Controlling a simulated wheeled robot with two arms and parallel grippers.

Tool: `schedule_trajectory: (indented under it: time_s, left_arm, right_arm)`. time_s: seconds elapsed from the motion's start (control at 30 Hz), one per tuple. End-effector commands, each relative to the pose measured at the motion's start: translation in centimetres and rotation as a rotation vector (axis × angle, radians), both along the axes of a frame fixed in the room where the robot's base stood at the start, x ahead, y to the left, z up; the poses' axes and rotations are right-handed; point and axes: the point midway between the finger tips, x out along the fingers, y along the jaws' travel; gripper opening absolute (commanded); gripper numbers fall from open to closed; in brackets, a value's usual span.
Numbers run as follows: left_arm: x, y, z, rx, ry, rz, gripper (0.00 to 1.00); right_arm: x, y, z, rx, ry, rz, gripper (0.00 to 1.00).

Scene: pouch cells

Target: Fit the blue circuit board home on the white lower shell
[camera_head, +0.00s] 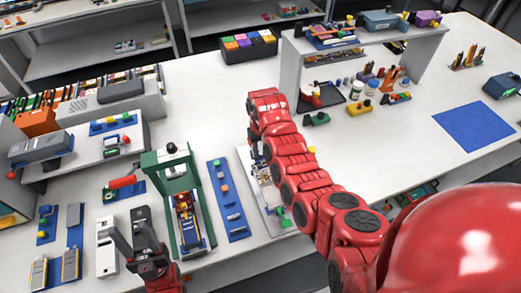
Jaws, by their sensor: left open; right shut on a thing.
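My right gripper (257,150) reaches down over a pale grey fixture plate (278,224) right of the middle. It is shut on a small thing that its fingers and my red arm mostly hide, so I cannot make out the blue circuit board. Small parts show on the plate below it, partly covered by my arm. My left gripper (128,238) is open at the lower left, its dark fingers spread over the table. A white elongated shell (106,245) lies beside its left finger. I cannot tell whether this is the lower shell.
A green press frame (166,160) stands between the grippers, with a blue strip tray (227,200) to its right. Raised shelves (93,152) with tools crowd the left. A white shelf unit (365,50) stands behind my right arm. A blue mat (478,127) lies clear at the right.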

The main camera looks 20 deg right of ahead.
Motion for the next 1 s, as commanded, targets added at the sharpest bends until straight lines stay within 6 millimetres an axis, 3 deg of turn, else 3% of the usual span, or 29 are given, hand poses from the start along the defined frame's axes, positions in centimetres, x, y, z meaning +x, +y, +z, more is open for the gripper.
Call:
schedule_trajectory:
  time_s: [0.43, 1.0]
  left_arm:
    - [0.0, 0.0, -3.0, 0.0, 0.0, 0.0, 0.5]
    - [0.0, 0.0, -3.1, 0.0, 0.0, 0.0, 0.5]
  right_arm:
    - [0.1, 0.0, -4.4, 0.0, -0.003, 0.0, 0.0]
    - [0.0, 0.0, -4.7, 0.0, -0.001, 0.0, 0.0]
